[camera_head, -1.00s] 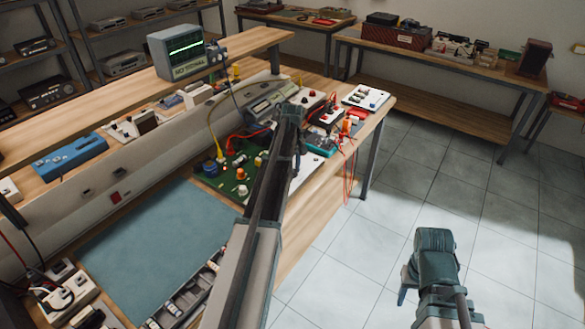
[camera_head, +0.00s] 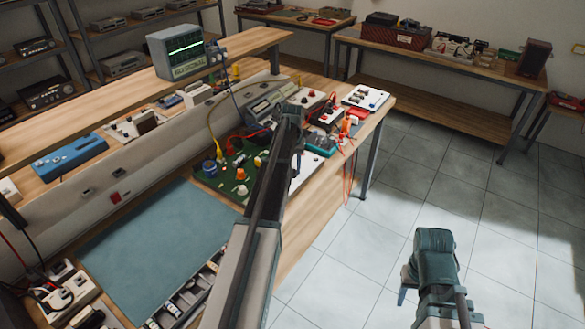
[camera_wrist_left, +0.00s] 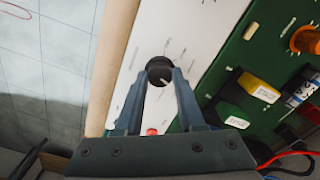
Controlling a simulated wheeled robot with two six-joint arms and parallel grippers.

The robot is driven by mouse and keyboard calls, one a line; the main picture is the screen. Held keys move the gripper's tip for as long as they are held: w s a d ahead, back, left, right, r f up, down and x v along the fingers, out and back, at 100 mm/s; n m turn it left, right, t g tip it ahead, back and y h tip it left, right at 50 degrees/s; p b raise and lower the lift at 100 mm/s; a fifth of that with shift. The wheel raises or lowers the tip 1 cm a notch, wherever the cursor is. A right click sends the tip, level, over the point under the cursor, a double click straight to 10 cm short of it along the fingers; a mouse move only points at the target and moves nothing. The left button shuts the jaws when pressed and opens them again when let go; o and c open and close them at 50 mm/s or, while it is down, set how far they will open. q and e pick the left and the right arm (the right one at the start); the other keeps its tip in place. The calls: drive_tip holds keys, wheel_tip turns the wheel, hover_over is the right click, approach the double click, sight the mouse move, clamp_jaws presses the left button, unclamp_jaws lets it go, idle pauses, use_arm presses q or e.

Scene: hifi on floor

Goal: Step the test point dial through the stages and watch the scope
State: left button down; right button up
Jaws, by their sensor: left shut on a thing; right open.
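The test point dial (camera_wrist_left: 160,72) is a black round knob with a pale pointer mark on a white panel in the left wrist view. My left gripper (camera_wrist_left: 161,76) is shut on it, one fingertip on each side. In the head view my left arm covers the dial and most of the left gripper (camera_head: 296,165). The scope (camera_head: 178,52) stands on the raised shelf at the back, with a green trace and a line of text on its screen; the text is too small to read surely. My right gripper (camera_head: 405,284) is open and empty over the floor.
A green circuit board (camera_head: 225,185) with knobs and cables lies left of my left arm. A blue-grey mat (camera_head: 140,240) covers the bench front. Red leads (camera_head: 349,175) hang over the bench's right edge. The tiled floor (camera_head: 400,200) at right is clear.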

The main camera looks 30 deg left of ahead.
sight(293, 170)
idle(0.4)
use_arm(q)
drive_tip(key=c, duration=0.5)
unclamp_jaws()
drive_tip(key=shift+r, duration=0.1)
wheel_tip(293, 170, up, 14)
drive_tip(key=p, duration=1.4)
drive_tip(key=shift+f, duration=0.2)
